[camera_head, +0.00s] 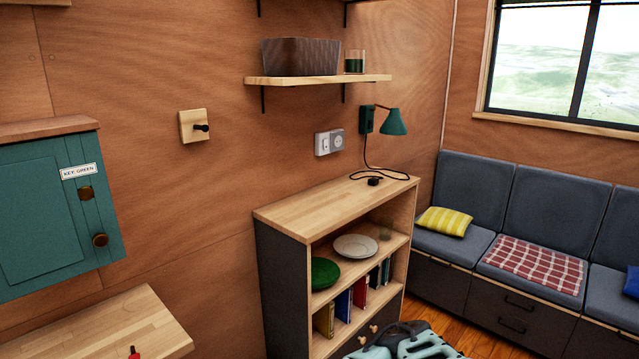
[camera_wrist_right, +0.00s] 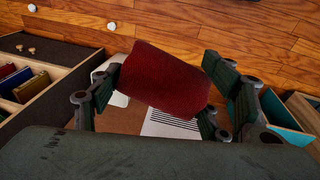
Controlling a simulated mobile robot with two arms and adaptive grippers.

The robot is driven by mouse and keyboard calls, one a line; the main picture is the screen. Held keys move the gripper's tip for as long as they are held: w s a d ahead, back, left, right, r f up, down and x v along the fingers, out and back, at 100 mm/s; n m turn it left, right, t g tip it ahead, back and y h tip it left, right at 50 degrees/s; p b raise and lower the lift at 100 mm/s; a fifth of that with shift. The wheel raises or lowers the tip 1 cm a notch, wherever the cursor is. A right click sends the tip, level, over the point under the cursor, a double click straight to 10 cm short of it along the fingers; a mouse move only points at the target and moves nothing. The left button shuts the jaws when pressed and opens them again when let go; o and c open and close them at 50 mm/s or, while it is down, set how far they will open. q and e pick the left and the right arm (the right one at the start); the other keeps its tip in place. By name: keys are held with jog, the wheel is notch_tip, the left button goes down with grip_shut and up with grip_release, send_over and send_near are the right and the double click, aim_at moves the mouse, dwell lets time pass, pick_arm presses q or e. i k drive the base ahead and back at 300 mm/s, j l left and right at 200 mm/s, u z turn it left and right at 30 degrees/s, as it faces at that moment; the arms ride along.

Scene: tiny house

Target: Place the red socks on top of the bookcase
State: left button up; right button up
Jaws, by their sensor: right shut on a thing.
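The red socks (camera_wrist_right: 168,78) are a dark red bundle in the right wrist view. My right gripper (camera_wrist_right: 163,88) is shut on them, with one finger at each side. The bookcase (camera_head: 283,210) stands against the wall in the head view. Its wooden top is mostly bare, with a black cable and plug (camera_head: 373,181) at the far end. Part of my right arm (camera_head: 410,344) shows at the bottom of the head view, in front of the bookcase and below its top; the socks are hidden there. My left gripper is not in view.
The bookcase shelves hold a green bowl (camera_head: 324,273), a white plate (camera_head: 356,246) and several books (camera_head: 344,304). A green lamp (camera_head: 393,122) and a wall shelf (camera_head: 318,80) hang above. A cushioned bench (camera_head: 450,244) is at right. A wooden surface (camera_head: 100,328) is at lower left.

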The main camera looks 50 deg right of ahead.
aim_at(333, 198)
jog(key=l+u, duration=0.1)
jog(key=l, duration=0.85)
jog(key=l+u, duration=0.1)
jog(key=l, duration=0.85)
jog(key=k+l+u, duration=0.1)
jog(key=l, duration=0.85)
jog(key=k, duration=0.05)
